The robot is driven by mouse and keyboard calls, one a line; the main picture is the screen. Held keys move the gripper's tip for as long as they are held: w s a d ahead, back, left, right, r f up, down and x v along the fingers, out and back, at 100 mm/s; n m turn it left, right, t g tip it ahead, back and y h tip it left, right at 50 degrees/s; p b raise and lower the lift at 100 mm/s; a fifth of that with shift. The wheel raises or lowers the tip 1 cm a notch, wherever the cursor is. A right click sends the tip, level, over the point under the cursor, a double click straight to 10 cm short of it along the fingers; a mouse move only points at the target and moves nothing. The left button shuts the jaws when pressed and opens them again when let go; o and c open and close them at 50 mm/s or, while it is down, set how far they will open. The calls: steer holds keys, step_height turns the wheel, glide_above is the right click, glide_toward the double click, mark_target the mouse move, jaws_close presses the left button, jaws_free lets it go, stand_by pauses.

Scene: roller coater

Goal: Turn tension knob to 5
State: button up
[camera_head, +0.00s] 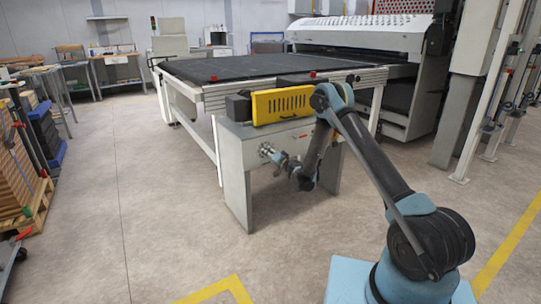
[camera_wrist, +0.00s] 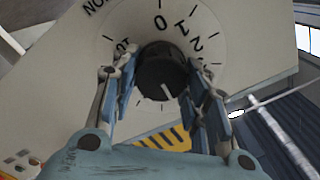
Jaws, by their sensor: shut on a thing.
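The tension knob (camera_wrist: 162,72) is a round black knob in the wrist view, set in a pale dial plate (camera_wrist: 165,22). Printed numbers 0, 1, 2 and 10 show around its upper side. A white pointer line on the knob points toward the bottom of the picture; the numbers there are hidden. My gripper (camera_wrist: 163,78) is shut on the knob, one finger on each side. In the head view my gripper (camera_head: 269,153) is at the front face of the grey cabinet (camera_head: 237,190), and the knob is too small to make out.
A yellow slotted cover (camera_head: 281,104) sits atop the cabinet, close to my arm. The long dark conveyor table (camera_head: 225,66) stands behind it, with the large coating machine (camera_head: 361,38) at the back.

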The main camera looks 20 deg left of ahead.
steer(key=shift+n, duration=0.6)
steer(key=o, duration=1)
steer(key=shift+f, duration=0.1)
steer(key=shift+o, duration=0.2)
steer(key=v, duration=0.7)
steer(key=shift+d, duration=0.15)
steer(key=shift+s, duration=0.1)
